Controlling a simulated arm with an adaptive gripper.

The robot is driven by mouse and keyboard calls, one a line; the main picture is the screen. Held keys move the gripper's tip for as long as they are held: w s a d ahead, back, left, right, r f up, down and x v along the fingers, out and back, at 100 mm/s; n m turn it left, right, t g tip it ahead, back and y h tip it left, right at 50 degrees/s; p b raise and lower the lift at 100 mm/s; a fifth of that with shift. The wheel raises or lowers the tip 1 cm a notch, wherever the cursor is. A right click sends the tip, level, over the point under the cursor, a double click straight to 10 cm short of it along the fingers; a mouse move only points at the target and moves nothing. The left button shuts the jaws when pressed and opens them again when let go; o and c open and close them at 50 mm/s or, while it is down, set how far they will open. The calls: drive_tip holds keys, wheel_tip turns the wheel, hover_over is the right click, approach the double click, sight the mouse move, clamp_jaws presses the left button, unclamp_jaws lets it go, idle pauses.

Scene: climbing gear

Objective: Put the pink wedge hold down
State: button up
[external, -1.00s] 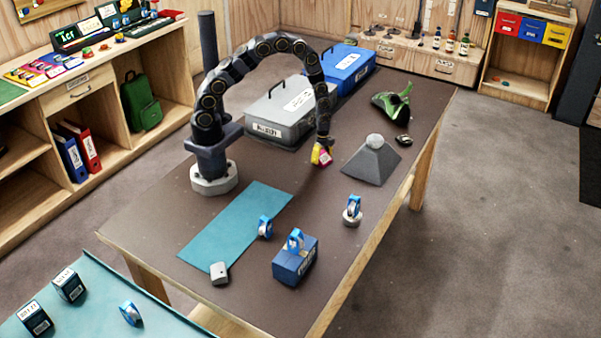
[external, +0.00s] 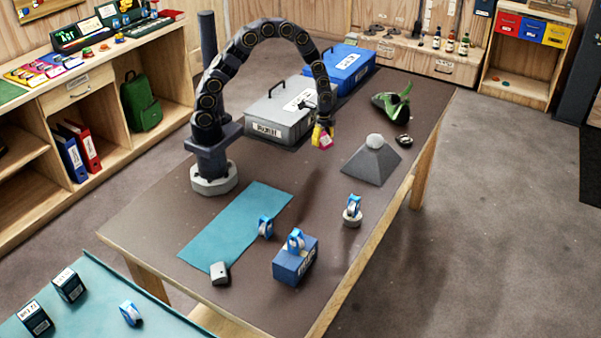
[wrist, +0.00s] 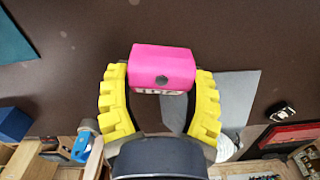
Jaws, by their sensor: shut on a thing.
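The pink wedge hold (wrist: 162,68) is between the yellow fingers of my gripper (wrist: 161,88) in the wrist view. It has a dark bolt hole on its face and a partly hidden white label. In the external view my gripper (external: 322,138) is shut on the pink hold (external: 326,142), held above the brown table (external: 240,270). It hangs in front of the grey case and to the left of the grey pyramid. The hold's far side is hidden.
A grey pyramid (external: 371,163) with a pale ball on top stands right of my gripper. A grey case (external: 278,118) and a blue case (external: 345,68) stand behind. A teal mat (external: 235,225), a blue box (external: 295,262) and a green item (external: 392,102) are on the table.

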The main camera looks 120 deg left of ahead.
wheel_tip(320, 180, up, 2)
drive_tip(key=shift+r, duration=0.1)
drive_tip(key=shift+w+d+r, duration=0.15)
drive_tip(key=shift+w+r, duration=0.05)
drive_tip(key=w+d+r+n, duration=0.1)
drive_tip(key=w+d+r, duration=0.8)
drive_tip(key=w+d, duration=0.25)
drive_tip(key=w+d+r, duration=0.1)
drive_tip(key=d+r, duration=0.3)
drive_tip(key=d, duration=0.4)
drive_tip(key=w+d+r+n, duration=0.1)
drive_tip(key=d+r, duration=0.3)
drive_tip(key=d, duration=0.4)
drive_tip(key=shift+w+d+r+n, duration=0.15)
drive_tip(key=shift+d+r+n, duration=0.05)
drive_tip(key=shift+r+n, duration=0.15)
